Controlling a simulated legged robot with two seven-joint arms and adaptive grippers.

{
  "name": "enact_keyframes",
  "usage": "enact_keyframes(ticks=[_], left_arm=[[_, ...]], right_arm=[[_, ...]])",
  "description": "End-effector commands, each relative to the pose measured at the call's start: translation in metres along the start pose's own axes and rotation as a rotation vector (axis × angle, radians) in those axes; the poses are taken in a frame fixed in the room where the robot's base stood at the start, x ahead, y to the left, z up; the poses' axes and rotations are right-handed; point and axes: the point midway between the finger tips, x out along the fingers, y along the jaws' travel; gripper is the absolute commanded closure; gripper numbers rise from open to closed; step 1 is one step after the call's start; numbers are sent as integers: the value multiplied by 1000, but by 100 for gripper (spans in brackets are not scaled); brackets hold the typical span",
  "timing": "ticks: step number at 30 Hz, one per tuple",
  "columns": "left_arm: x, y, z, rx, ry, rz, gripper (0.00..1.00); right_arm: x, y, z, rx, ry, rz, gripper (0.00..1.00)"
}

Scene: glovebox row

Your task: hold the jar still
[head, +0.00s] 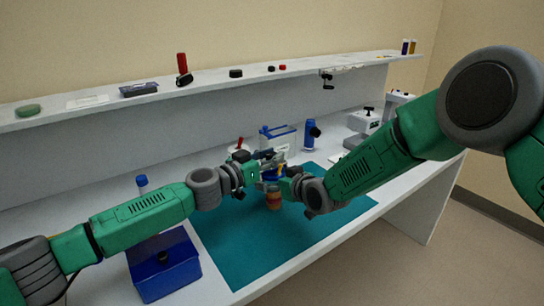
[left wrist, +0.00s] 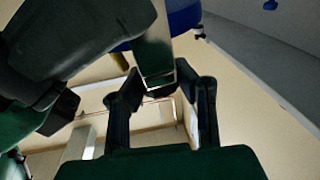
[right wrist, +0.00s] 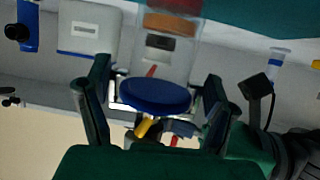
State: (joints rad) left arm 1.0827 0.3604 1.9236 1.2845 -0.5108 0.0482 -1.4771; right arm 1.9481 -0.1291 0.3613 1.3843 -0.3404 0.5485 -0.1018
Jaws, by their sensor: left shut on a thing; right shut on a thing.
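The jar (head: 273,199) has a clear body with orange-brown contents and is upright over the teal mat in the head view. In the right wrist view its clear body (right wrist: 180,45) and blue lid (right wrist: 155,94) lie between my right gripper's fingers. My right gripper (head: 287,184) is shut on the jar; the fingertips are partly hidden by the lid. My left gripper (head: 262,161) is just above and beside the jar. In the left wrist view it is shut on a narrow grey-green thing (left wrist: 157,62) that I cannot identify. A yellow piece (right wrist: 145,126) shows by the lid.
The teal mat (head: 235,255) is mostly bare. A blue bin (head: 165,268) stands at its left, with a blue-capped bottle (head: 142,183) behind. A blue bottle (head: 308,136) and a grey device (head: 364,121) stand toward the back right. A shelf (head: 210,86) runs behind.

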Motion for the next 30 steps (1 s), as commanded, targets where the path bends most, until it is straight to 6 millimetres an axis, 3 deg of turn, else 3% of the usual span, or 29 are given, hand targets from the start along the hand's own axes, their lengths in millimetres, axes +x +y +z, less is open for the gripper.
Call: enact_keyframes(ticks=[15,30], left_arm=[[1,-3,3,-12,-12,401,100],[1,-4,8,-17,-16,543,100]], right_arm=[[0,0,2,-3,-4,-1,66],[0,-1,2,-3,-4,-3,66]])
